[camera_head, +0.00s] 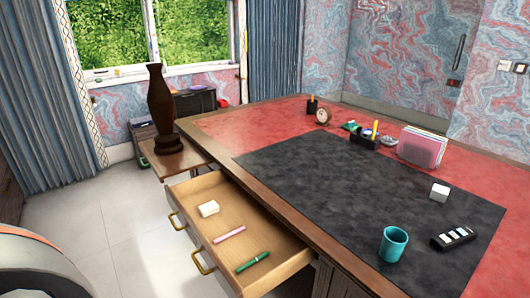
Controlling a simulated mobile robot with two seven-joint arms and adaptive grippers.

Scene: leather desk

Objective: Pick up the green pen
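A green pen (252,262) lies in the open wooden drawer (284,270), near the drawer's right front part. It lies at a slant on the drawer bottom. A pink pen (229,234) lies to its left, apart from it. A white block-like item (208,208) sits further left in the same drawer. Neither of my grippers shows in the head view.
The drawer juts out from the desk (253,119) over a pale tiled floor. On the desk's dark mat are a teal mug (393,244), a black device (453,238) and a white cube (440,192). A tall brown vase (161,110) stands on a side table (178,162).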

